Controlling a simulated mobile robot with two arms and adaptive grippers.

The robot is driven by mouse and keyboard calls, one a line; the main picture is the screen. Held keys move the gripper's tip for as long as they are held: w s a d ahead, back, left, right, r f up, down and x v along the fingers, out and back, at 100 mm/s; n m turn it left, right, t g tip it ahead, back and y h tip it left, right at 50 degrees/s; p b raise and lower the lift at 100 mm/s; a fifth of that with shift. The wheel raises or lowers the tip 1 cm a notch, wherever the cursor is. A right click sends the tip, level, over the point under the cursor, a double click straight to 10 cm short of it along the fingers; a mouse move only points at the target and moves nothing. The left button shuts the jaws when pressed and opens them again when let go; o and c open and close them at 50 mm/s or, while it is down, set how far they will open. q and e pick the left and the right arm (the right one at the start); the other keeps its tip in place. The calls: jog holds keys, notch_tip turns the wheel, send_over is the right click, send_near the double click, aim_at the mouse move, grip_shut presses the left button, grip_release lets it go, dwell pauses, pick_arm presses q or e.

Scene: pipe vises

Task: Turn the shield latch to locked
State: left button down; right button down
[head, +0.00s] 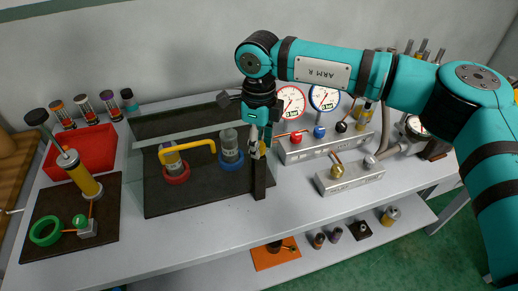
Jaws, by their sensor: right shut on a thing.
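A clear shield (145,160) stands over a dark base plate (210,207) on the bench, with a yellow handle (186,147) on its front. Behind it are vises with a red ring (176,174) and a blue ring (232,163), each around an upright cylinder. A dark post (259,183) rises at the shield's right end. My right gripper (260,146) points down at the post's top and is shut on the small shield latch there. The fingers mostly hide the latch, so I cannot tell its angle. My left gripper is out of view.
Gauges (291,102) and a valve manifold (315,143) stand just right of the post, with a smaller metal block (348,176) in front. A red tray (82,150) and a pump-like yellow cylinder (83,179) are at left. The bench front is clear.

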dwell(0.3)
jog(key=c, duration=1)
grip_release()
jog(key=shift+r, duration=0.2)
notch_tip(320, 180, up, 12)
jog(key=shift+f, duration=0.15)
